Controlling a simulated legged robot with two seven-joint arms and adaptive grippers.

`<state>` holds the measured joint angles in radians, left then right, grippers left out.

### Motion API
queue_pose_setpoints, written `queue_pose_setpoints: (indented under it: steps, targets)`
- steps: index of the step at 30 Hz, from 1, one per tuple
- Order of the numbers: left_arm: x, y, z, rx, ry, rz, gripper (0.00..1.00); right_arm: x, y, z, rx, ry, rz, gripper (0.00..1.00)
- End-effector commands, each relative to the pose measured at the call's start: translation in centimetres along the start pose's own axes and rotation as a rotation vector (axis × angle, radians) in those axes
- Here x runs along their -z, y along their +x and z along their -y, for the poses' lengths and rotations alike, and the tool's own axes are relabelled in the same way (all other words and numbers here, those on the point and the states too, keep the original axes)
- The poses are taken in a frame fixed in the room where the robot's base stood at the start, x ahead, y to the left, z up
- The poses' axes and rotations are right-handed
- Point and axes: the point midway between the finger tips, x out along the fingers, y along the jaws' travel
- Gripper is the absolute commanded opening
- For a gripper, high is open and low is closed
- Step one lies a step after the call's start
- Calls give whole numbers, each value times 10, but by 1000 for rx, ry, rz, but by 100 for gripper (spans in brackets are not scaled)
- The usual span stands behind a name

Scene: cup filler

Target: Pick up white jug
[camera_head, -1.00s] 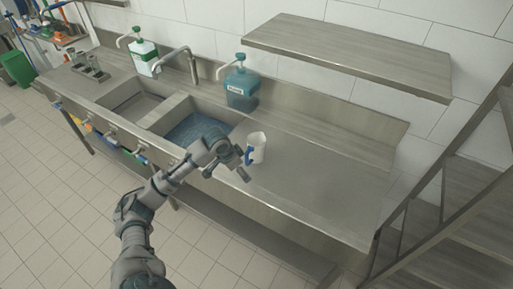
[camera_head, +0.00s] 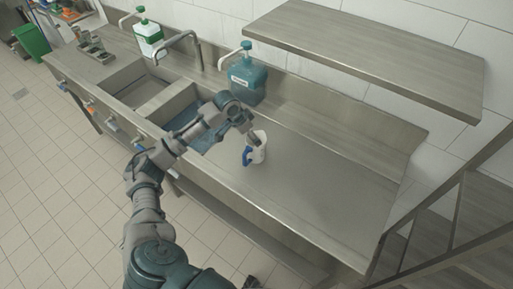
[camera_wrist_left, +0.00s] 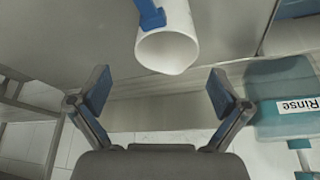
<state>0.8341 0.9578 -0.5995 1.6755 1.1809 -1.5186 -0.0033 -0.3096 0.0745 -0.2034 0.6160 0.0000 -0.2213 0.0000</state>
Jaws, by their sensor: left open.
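The white jug (camera_head: 261,153) with a blue handle stands on the steel counter just right of the sink. In the left wrist view the white jug (camera_wrist_left: 172,45) shows with its open mouth towards the camera and part of its blue handle (camera_wrist_left: 150,14) at the top edge. My right gripper is not in view.
A teal bottle labelled Rinse (camera_head: 246,80) stands behind the sink, and also shows in the left wrist view (camera_wrist_left: 285,100). A white and green bottle (camera_head: 149,36) and a tap (camera_head: 184,42) are farther left. A steel shelf (camera_head: 365,55) overhangs the back. The counter right of the jug is clear.

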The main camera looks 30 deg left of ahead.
Motion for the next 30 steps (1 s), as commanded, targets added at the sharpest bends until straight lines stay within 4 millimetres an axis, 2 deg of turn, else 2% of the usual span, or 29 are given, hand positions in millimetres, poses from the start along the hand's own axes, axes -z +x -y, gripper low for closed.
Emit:
queue_pose_setpoints:
  steps: [3, 6, 12, 21, 29, 30]
  targets:
    - [-1, 28, 2, -4, -3, 3, 100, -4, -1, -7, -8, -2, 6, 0]
    - [-2, 43, 4, -4, -3, 2, 100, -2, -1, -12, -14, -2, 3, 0]
    - [-2, 57, 4, -3, -3, 0, 100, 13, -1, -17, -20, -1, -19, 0]
    - [0, 100, 5, -2, -2, 2, 100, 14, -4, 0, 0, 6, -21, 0]
    - [-1, 104, 6, -1, -1, 0, 100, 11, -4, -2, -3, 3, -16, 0]
    - [-1, 104, 6, -1, -1, -1, 98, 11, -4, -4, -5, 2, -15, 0]
